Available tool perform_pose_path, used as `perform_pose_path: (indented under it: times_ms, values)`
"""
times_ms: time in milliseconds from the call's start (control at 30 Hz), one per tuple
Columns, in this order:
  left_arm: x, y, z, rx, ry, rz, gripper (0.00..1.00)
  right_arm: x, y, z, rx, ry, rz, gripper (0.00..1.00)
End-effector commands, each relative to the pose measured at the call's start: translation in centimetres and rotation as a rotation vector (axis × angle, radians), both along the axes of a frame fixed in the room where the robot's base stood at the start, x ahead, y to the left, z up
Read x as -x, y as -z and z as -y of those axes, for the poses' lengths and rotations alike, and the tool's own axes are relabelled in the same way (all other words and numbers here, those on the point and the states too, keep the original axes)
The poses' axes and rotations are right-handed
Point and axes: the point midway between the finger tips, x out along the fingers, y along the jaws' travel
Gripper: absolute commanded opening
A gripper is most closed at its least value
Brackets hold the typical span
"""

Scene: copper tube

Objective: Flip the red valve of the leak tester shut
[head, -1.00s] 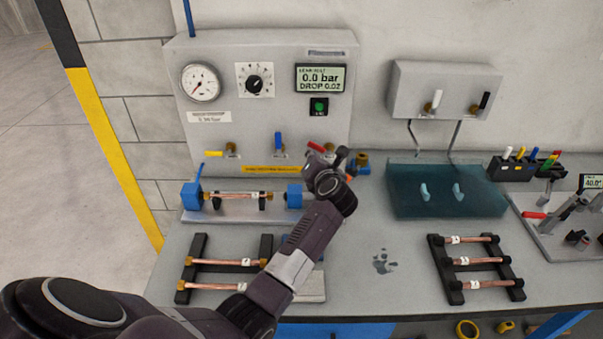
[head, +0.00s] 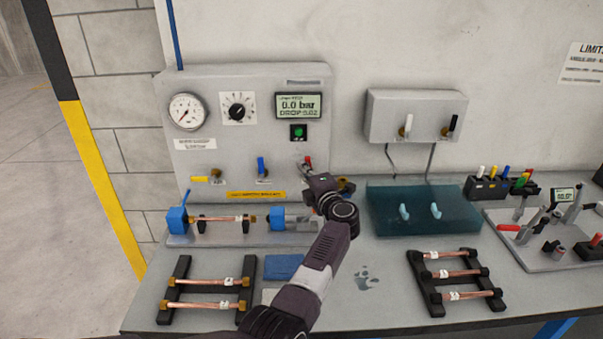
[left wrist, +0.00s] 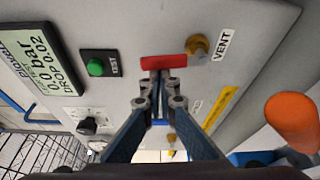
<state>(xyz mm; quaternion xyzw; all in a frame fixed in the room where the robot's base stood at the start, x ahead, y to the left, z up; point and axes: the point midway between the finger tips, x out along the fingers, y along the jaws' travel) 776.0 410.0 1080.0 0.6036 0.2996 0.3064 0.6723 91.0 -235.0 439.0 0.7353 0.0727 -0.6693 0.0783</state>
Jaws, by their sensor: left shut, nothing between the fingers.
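The leak tester (head: 240,120) is a grey cabinet whose display reads 0.0 bar. Its red valve (head: 308,161) is at the right of the lower valve row, its handle steeply raised and its lower part hidden by my gripper. In the left wrist view the red handle (left wrist: 163,62) lies beside a brass fitting (left wrist: 199,46) near the VENT label. My left gripper (head: 312,178) is shut and empty at this valve. In the left wrist view its closed fingertips (left wrist: 161,76) meet the edge of the red handle; whether they press on it I cannot tell. My right gripper is not in view.
A blue valve (head: 262,167) and a yellow valve (head: 200,179) sit left of the red one. Below, blue clamps (head: 177,219) hold a copper tube (head: 225,218). Tube racks (head: 180,270) and a teal tray (head: 460,215) stand on the bench. An orange knob (left wrist: 292,118) is close by.

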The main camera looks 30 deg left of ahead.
Motion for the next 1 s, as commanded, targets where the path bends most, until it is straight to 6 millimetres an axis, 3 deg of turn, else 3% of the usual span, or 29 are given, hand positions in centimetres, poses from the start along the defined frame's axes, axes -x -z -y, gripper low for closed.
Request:
perform_pose_path:
  times_ms: [133,1000]
  values:
    - [-0.2,0.0,0.4,-0.061,0.002,-0.038,0.0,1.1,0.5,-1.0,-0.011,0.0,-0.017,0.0]
    - [-0.4,-0.3,0.7,-0.126,0.003,-0.077,0.0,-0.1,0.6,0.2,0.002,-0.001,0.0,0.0]
